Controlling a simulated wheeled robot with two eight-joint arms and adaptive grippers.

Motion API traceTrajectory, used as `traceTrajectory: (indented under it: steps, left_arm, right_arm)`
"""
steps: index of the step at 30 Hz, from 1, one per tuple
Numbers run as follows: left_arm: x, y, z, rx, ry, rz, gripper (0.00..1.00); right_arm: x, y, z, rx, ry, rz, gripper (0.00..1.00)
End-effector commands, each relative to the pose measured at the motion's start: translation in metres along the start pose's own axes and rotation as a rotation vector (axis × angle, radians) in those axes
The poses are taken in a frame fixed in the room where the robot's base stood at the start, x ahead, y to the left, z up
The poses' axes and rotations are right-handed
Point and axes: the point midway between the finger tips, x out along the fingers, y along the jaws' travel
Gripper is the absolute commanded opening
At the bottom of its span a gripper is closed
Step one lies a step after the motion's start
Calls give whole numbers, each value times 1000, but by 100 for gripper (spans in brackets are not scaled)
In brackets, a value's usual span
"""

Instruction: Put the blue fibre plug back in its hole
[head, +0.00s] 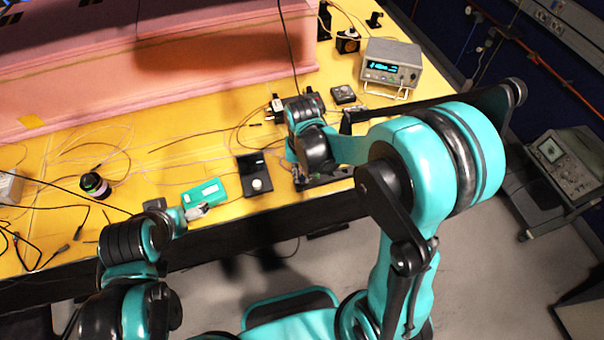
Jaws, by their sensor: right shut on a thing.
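I cannot make out the blue fibre plug or its hole in the head view; at this size they are too small or hidden. My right gripper (277,108) is a small dark shape just left of its wrist, over the yellow table (215,150) near the foot of the pink foam wall. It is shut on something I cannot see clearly. My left gripper (197,211) is at the table's front edge, its grey fingers by the near side of a teal box (203,192). Whether its fingers are apart is unclear.
A black device with a round light knob (255,175) stands right of the teal box. A bench meter (390,66) stands at the back right. The pink foam enclosure (170,60) fills the back left. Loose cables (110,155) cross the table. A black spool (93,185) sits at left.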

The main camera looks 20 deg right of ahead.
Motion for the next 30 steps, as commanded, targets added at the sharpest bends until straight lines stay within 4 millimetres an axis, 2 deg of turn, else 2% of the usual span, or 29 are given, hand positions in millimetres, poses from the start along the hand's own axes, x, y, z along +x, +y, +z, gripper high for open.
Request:
traceTrajectory:
  steps: [5,6,9,20,23,30]
  left_arm:
    - [3,0,2,0,0,0,86]
    - [3,0,2,0,0,0,86]
    - [3,0,2,0,0,0,86]
    - [3,0,2,0,0,0,86]
    - [3,0,2,0,0,0,86]
    - [3,0,2,0,0,0,86]
  right_arm:
    - [4,0,0,0,0,0,0]
    - [5,0,0,0,0,0,15]
    - [4,0,0,0,0,0,36]
    - [-1,0,0,0,0,0,36]
    - [-13,0,0,0,0,0,36]
    - [-66,0,0,0,0,0,36]
